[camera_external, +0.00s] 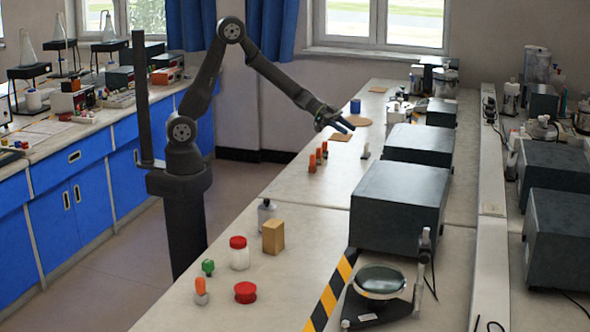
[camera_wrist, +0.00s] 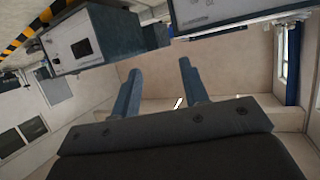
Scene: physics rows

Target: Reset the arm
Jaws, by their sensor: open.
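My gripper (camera_external: 342,125) is at the end of my dark arm, raised above the lab bench (camera_external: 285,212) and reaching to the right. In the wrist view its two blue-grey fingers (camera_wrist: 160,92) stand apart with nothing between them. In the external view the fingers are small, and they hang in the air over the far part of the bench. My arm bends up at the elbow and then slopes down to the gripper.
Grey box instruments (camera_external: 398,207) line the bench's right side. Orange-capped small items (camera_external: 318,156) stand below the gripper. A red-lidded jar (camera_external: 239,252), a wooden block (camera_external: 273,237), a red lid (camera_external: 245,292) and a round-plate device (camera_external: 380,281) are nearer.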

